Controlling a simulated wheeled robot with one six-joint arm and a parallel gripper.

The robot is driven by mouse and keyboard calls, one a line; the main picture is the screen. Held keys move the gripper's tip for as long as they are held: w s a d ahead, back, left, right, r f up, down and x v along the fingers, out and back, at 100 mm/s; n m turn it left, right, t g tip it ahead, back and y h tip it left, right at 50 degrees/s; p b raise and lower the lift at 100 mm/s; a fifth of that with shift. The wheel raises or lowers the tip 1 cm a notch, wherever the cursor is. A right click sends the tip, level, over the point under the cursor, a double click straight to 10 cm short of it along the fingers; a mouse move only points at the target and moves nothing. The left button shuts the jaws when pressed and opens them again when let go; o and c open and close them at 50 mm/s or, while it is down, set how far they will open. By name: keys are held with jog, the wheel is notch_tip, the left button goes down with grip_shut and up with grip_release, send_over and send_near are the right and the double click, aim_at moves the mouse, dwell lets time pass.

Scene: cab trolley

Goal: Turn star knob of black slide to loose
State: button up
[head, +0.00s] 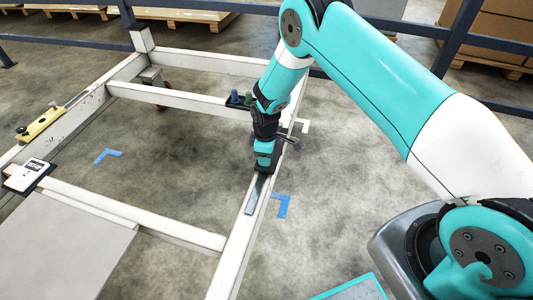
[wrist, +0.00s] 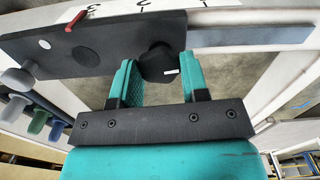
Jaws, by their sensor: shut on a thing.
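The black slide (wrist: 80,48) is a flat dark plate along the white beam, seen in the wrist view. Its dark star knob (wrist: 158,64) with a small white mark is near the plate's right end. My gripper (wrist: 157,70) has its teal fingers on either side of the knob and is shut on it. A grey metal strip (wrist: 250,36) runs right from the slide; it also shows in the head view (head: 256,196). In the head view my gripper (head: 264,162) is low over the beam and hides the knob and much of the slide.
A red pointer (wrist: 76,20) stands at the slide's edge by numbers on the white beam (head: 236,262). Several grey, green and blue knobs (wrist: 38,122) are close by. A yellow piece (head: 42,122) and a white meter (head: 30,173) sit on the frame's left. Blue tape (head: 282,203) marks the floor.

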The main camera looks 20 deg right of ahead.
jog(key=n, duration=0.5)
jog(key=shift+n+p, duration=0.3)
jog(key=n, duration=0.5)
jog(key=shift+n, duration=0.3)
jog(key=o, duration=0.9)
jog(key=shift+r+p, duration=1.65)
jog(key=shift+r, duration=7.05)
